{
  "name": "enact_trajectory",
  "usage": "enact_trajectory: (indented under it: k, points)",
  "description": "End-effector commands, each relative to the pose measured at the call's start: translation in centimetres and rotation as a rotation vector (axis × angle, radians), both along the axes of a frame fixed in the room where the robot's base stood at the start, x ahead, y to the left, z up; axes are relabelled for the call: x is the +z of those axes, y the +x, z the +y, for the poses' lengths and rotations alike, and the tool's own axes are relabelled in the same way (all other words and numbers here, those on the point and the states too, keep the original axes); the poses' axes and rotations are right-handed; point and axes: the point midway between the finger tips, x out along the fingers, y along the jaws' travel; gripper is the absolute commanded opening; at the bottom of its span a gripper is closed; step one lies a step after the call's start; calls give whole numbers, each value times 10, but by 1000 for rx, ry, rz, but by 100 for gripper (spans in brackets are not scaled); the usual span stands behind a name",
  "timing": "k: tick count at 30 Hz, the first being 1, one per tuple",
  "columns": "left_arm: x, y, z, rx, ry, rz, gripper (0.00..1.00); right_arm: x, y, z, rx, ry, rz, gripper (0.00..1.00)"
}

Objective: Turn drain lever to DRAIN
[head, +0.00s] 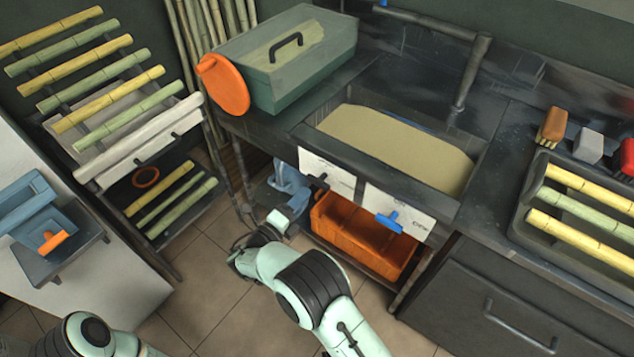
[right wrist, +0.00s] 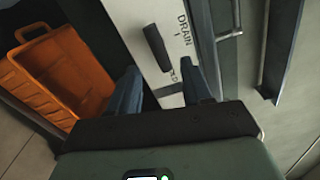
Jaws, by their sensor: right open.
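A white panel (head: 326,172) under the left of the sink front carries a dark drain lever (head: 318,183). The lever also shows close up in the right wrist view (right wrist: 157,47), beside printed "DRAIN" lettering and a second label partly hidden. My right gripper (head: 290,182) is at the left of this panel. In the wrist view the right gripper (right wrist: 160,72) is open, with one blue finger on each side of the lever's near end. I cannot tell whether a finger touches the lever. My left arm shows at the bottom left, but its gripper is out of view.
A second white panel (head: 408,206) with a blue lever (head: 390,221) is to the right. An orange crate (head: 365,240) stands below the panels. The sink (head: 395,145) holds tan liquid. A cane rack (head: 140,160) is at left, a grey drawer cabinet (head: 500,305) at right.

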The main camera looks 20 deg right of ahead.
Motion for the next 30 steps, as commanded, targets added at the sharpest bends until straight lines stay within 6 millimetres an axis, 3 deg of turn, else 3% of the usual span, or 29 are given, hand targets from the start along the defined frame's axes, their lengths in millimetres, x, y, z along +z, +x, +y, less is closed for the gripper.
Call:
enact_trajectory:
  k: [3, 10, 24, 25, 29, 30]
  points:
    - [-7, 7, 4, 8, 10, -18, 43, -2, 16, -23, -5, 3, 0, 49]
    - [-15, 20, 10, 22, 26, -51, 43, -3, 40, -52, -2, 3, 1, 49]
    - [-17, 25, 13, 27, 33, -66, 43, -1, 50, -64, 1, 3, 1, 49]
    - [-17, 25, 13, 27, 33, -66, 43, -1, 50, -64, 1, 3, 1, 46]
    - [-17, 25, 13, 27, 32, -65, 43, -1, 50, -64, 0, 3, 1, 4]
    - [-17, 25, 13, 26, 33, -65, 43, -1, 50, -64, 0, 3, 1, 0]
